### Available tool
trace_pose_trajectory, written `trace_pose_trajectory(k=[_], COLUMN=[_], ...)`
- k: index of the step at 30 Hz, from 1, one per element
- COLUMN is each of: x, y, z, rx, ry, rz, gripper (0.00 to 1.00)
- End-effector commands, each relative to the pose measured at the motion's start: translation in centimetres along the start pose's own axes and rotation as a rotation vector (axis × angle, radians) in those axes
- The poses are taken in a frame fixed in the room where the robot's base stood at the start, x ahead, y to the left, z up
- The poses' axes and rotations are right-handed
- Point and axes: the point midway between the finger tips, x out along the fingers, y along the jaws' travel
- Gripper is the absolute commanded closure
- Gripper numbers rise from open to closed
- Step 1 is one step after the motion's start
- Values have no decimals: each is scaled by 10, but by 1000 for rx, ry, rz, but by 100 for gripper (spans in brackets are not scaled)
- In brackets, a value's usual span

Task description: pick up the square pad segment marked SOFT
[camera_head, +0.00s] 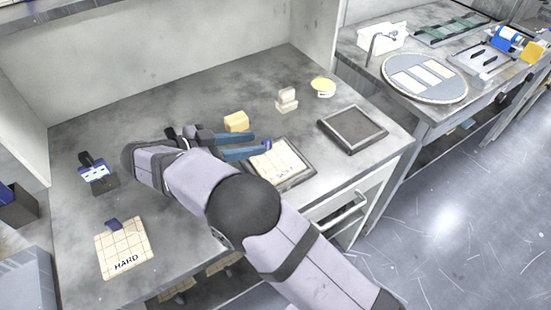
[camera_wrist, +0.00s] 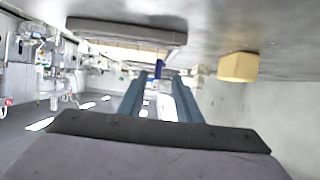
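The square pad marked SOFT (camera_head: 282,160) is cream with a grid and lies in a grey-framed tray (camera_head: 297,182). A small blue tab (camera_head: 267,144) stands up at its far left edge. My gripper (camera_head: 259,144) is open and empty, low over the table, with its two blue fingers pointing right at the tab. In the wrist view the blue tab (camera_wrist: 158,68) shows between and just beyond the fingertips (camera_wrist: 158,76). I cannot tell whether the fingers straddle it. A second pad, marked HARD (camera_head: 124,250), lies at the front left with its own blue tab.
A yellow block (camera_head: 236,121) sits just behind the fingers, also in the wrist view (camera_wrist: 238,67). A beige block (camera_head: 286,100), a yellow round item (camera_head: 323,84) and a dark tray (camera_head: 352,127) stand farther right. A small labelled holder (camera_head: 98,175) is at left. A round platen (camera_head: 425,98) is on the side bench.

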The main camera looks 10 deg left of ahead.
Motion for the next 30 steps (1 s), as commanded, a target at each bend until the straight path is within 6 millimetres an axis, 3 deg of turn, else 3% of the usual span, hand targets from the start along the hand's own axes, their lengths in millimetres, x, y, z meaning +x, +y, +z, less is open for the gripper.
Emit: trace_pose_trajectory(k=[5,15,25,29,30], x=[7,46,52,52,52], y=[1,5,4,4,4], z=[-4,-8,-6,-6,-6], rx=[0,0,-1,-1,0], ry=[1,0,0,0,0], rz=[1,1,0,0,0], gripper=[69,69,69,97,100])
